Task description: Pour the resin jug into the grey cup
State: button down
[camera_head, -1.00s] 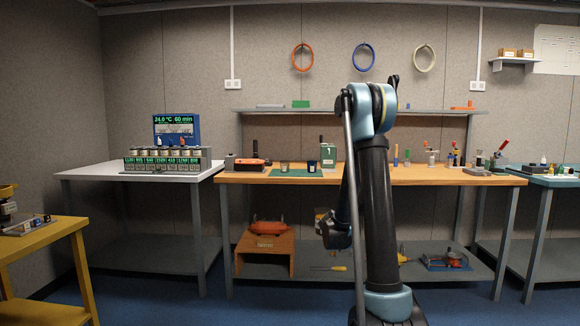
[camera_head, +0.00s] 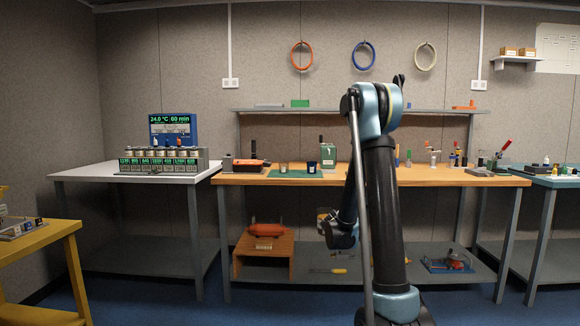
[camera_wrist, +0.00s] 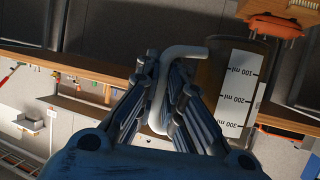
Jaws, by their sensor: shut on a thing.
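My gripper (camera_wrist: 165,100) is shut on the pale bent handle (camera_wrist: 184,52) of the resin jug (camera_wrist: 206,75) in the wrist view. The jug is brownish with a white scale (camera_wrist: 238,88) marked 100, 200 and 300 ml. The wrist picture shows the room upside down, so the jug looks about upright. A small greyish cup (camera_head: 283,168) stands on a green mat (camera_head: 298,174) on that bench. Its contents cannot be seen.
The wooden bench edge (camera_head: 270,181) lies above my gripper. An orange float (camera_head: 266,230) sits on a wooden stand below.

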aim_at(284, 166)
jog(key=i, duration=0.9)
jog(key=u, duration=0.05)
